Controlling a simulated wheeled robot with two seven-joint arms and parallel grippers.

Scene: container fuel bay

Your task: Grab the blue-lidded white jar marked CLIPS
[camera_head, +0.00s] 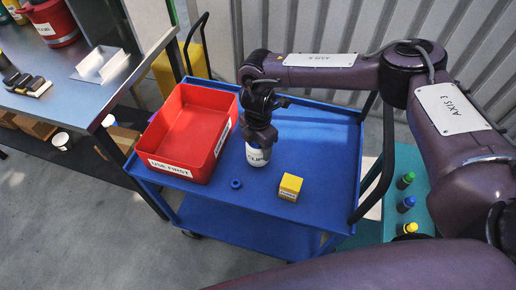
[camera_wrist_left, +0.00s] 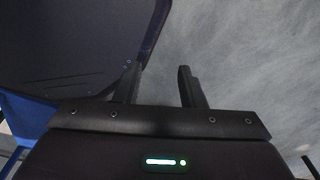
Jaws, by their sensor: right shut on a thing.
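The white jar marked CLIPS (camera_head: 257,156) stands upright on the top shelf of the blue cart (camera_head: 325,165), right of the red bin. My right gripper (camera_head: 261,138) comes down from above and is shut on the jar's top. The gripper hides the lid, so its colour does not show clearly. In the left wrist view, my left gripper (camera_wrist_left: 160,88) has its two fingers apart with nothing between them. The left gripper does not show in the head view.
A red bin labelled USE FIRST (camera_head: 171,168) stands left of the jar. A small yellow box (camera_head: 290,187) and a blue ring (camera_head: 236,184) lie in front of it. A metal workbench (camera_head: 60,95) is at left. Several capped bottles (camera_head: 406,203) stand at right.

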